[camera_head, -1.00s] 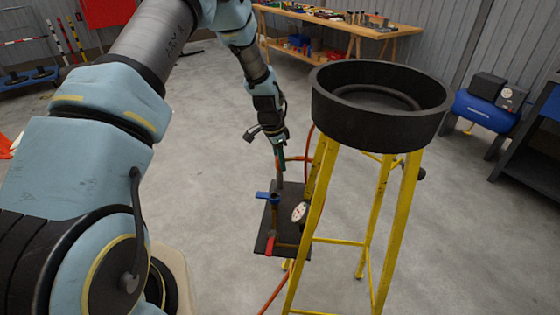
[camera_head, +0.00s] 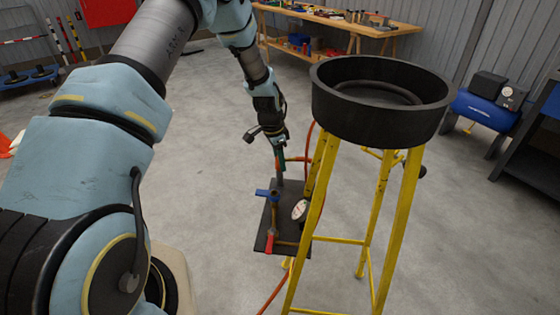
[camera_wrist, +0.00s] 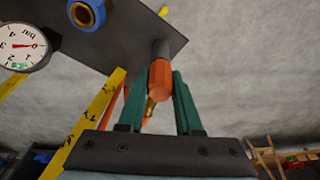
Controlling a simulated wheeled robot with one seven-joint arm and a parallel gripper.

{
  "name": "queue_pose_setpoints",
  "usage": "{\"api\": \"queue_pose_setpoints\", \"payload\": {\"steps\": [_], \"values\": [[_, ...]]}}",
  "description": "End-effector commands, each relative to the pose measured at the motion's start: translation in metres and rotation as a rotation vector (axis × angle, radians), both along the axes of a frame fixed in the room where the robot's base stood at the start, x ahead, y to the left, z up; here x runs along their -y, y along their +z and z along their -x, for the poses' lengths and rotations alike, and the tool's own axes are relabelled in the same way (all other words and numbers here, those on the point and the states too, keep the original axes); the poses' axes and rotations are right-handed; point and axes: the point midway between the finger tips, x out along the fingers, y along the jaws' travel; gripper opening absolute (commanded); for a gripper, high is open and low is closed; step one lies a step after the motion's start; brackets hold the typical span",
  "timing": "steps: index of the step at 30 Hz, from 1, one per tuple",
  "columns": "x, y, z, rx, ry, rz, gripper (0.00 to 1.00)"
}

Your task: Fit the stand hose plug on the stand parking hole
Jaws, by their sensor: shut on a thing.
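In the wrist view the green fingers of my gripper (camera_wrist: 158,98) are shut on the orange hose plug (camera_wrist: 160,82), with brass and orange hose behind it. A grey cylinder (camera_wrist: 160,49) runs from the plug's end toward the dark plate (camera_wrist: 125,28) of the stand; I cannot tell whether it is the plug's tip or part of the stand. In the head view my gripper (camera_head: 279,158) is above the far end of this plate (camera_head: 290,200), left of the yellow stand legs (camera_head: 318,200). The parking hole itself is not clearly visible.
The plate carries a blue-handled valve (camera_head: 267,193), a red handle (camera_head: 269,243) and a white gauge (camera_head: 300,210). A black round pan (camera_head: 380,120) tops the stand, close to my arm's right. An orange hose (camera_head: 273,296) reaches the floor. Open floor lies left.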

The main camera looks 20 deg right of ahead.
Motion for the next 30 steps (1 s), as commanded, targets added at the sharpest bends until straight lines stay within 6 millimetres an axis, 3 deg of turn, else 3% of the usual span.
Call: {"api": "queue_pose_setpoints", "payload": {"steps": [9,10,19,30], "values": [[0.0001,-0.0018,-0.0002,0.000,0.000,0.000,0.00],[0.0001,-0.0018,-0.0002,0.000,0.000,0.000,0.36],[0.0000,-0.0018,-0.0001,0.000,0.000,0.000,0.68],[-0.0010,0.0054,-0.0006,0.001,0.000,0.001,0.68]]}}
